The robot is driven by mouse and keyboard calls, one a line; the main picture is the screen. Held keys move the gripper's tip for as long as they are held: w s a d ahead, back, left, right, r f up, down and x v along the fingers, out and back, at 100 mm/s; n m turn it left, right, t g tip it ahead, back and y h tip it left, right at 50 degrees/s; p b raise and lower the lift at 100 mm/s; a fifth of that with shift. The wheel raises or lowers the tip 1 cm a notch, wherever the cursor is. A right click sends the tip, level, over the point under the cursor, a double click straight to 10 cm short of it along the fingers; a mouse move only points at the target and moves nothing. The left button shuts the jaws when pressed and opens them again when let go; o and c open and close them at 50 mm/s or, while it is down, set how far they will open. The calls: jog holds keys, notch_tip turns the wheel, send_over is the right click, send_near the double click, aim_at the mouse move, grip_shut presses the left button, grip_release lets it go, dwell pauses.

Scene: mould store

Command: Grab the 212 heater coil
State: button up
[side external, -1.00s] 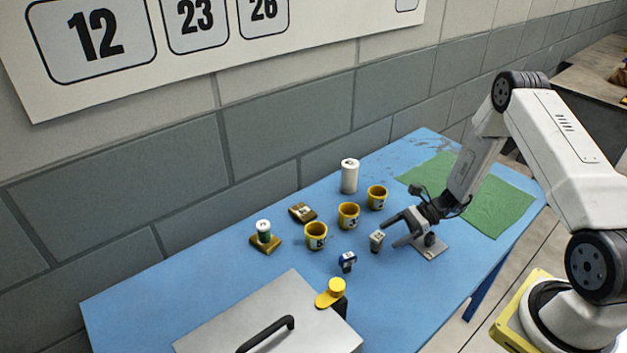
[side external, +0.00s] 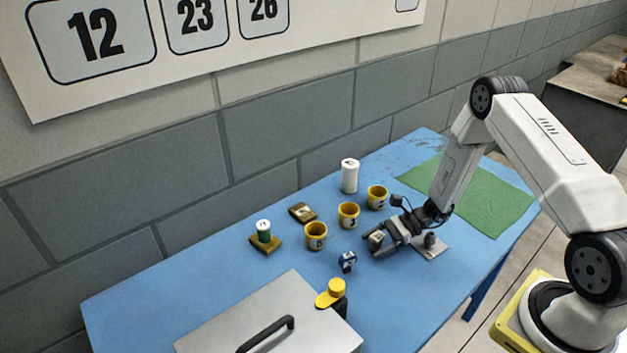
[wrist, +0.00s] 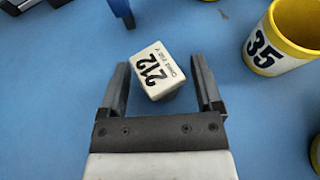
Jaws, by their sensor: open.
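The 212 heater coil (wrist: 156,70) is a small pale block with black "212" lettering. In the wrist view it lies slightly tilted between the tips of my open gripper (wrist: 161,82), with gaps to both fingers. In the side external view the coil (side external: 376,239) stands on the blue table, and my gripper (side external: 385,240) is low around it from the right. The fingers hide part of the coil there.
Yellow cups numbered on their sides stand close by, one marked 35 (wrist: 275,45). A small blue-and-dark item (side external: 347,262) sits left of the gripper. A grey plate with a dark knob (side external: 431,245) is just right. A metal case (side external: 240,320) lies in front.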

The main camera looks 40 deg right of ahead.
grip_shut()
dwell(0.3)
jog(key=shift+r, duration=0.15)
jog(key=shift+r, duration=1.05)
jog(key=s+a+r, duration=0.1)
jog(key=s+r, duration=0.9)
jog(key=s, duration=0.4)
jog(key=shift+a+r, duration=0.2)
jog(key=shift+r, duration=0.1)
